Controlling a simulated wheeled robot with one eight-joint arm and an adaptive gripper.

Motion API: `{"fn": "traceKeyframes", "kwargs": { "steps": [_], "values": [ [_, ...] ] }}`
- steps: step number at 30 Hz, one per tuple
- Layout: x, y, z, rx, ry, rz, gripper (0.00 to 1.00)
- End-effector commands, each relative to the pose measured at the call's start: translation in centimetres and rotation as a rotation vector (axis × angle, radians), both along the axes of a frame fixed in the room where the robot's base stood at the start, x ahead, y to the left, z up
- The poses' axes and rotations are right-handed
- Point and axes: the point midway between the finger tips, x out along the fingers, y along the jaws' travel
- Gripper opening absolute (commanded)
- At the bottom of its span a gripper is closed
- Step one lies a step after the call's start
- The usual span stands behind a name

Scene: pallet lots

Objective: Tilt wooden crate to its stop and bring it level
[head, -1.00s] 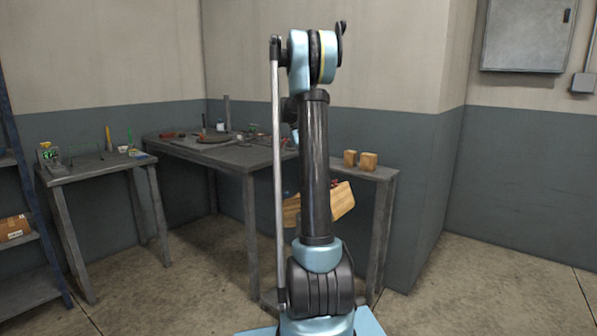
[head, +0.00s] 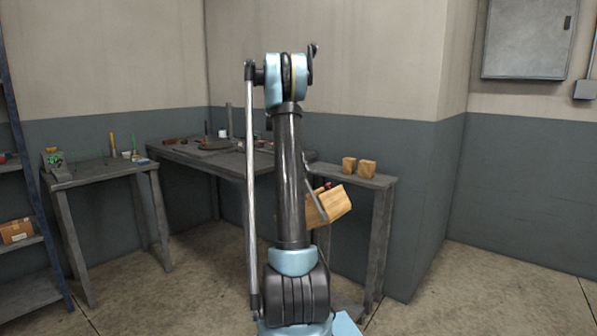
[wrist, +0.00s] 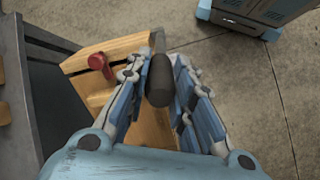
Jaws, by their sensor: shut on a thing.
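The wooden crate (head: 338,205) is pale wood and sits tilted at the front of the right bench in the head view, partly behind my arm. My gripper (wrist: 160,75) is shut on a dark, rounded handle (wrist: 159,82) above the crate. Its fingers lie on both sides of the handle. A red knob (wrist: 98,61) stands on the crate's left part. My arm hides the gripper in the head view. Whether the crate is at its stop cannot be told.
Two small wooden blocks (head: 367,169) stand on the narrow right bench (head: 382,182). A long bench with tools (head: 200,158) is behind my arm, and a smaller bench (head: 90,175) is at left. A blue-grey cabinet (wrist: 245,12) is at top right. Bare floor lies right.

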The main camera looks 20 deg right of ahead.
Motion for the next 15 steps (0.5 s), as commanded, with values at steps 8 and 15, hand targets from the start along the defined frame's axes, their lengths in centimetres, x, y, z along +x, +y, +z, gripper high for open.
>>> {"fn": "traceKeyframes", "kwargs": {
  "steps": [8, 15],
  "values": [
    [0.4, 0.18, -0.03, 0.003, -0.007, 0.007, 0.43],
    [0.26, 0.12, 0.0, 0.002, -0.005, 0.004, 0.43]
  ]
}}
